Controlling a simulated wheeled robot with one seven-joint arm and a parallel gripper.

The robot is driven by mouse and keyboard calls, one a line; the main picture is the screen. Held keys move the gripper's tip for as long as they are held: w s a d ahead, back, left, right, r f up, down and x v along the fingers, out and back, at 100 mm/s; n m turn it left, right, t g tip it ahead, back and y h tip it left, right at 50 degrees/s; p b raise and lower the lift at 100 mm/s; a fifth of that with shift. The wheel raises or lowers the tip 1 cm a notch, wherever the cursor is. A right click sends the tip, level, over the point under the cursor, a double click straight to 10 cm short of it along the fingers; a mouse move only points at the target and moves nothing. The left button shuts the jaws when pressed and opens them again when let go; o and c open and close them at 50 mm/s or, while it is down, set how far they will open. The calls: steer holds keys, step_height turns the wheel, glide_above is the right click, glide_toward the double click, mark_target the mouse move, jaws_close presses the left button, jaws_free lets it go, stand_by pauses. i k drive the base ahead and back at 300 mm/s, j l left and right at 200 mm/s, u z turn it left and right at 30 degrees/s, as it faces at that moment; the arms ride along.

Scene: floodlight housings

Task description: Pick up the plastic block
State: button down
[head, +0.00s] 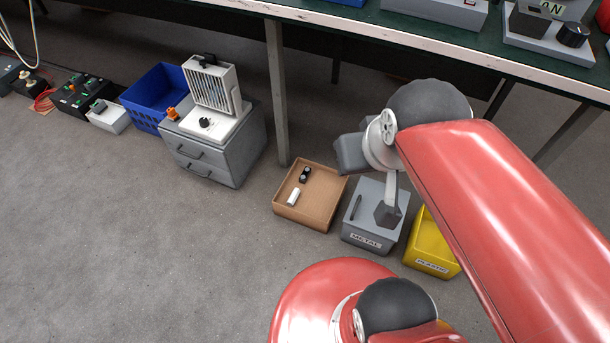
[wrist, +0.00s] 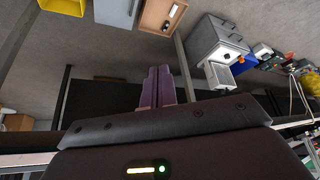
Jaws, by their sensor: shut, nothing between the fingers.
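A small white block (head: 293,197) lies in a shallow cardboard tray (head: 318,213) on the floor. A small black piece (head: 305,174) lies behind it in the same tray. I cannot tell for sure which is plastic; the white one looks more like it. The white block also shows at the top of the wrist view (wrist: 172,10), with the black piece near it (wrist: 166,27). My gripper (wrist: 158,69) shows in the wrist view with its purplish fingers together and empty, apart from the tray. Its fingertips are not clear in the head view.
A grey box labelled METAL (head: 364,239) stands right of the tray, then a yellow bin labelled PLASTIC (head: 432,265). A grey drawer cabinet (head: 222,163) and a blue crate (head: 150,118) stand to the left. A table leg (head: 278,100) rises behind the tray. The floor in front is clear.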

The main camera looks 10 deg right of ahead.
mark_target(304, 175)
steer(key=i+j, duration=0.2)
steer(key=j, duration=0.15)
steer(key=i+j+z, duration=0.15)
steer(key=j, duration=0.25)
steer(key=i+j, duration=0.25)
steer(key=j, duration=0.15)
steer(key=i+j+z, duration=0.1)
steer(key=j, duration=0.3)
steer(key=i+z, duration=0.1)
steer(key=z, duration=1.35)
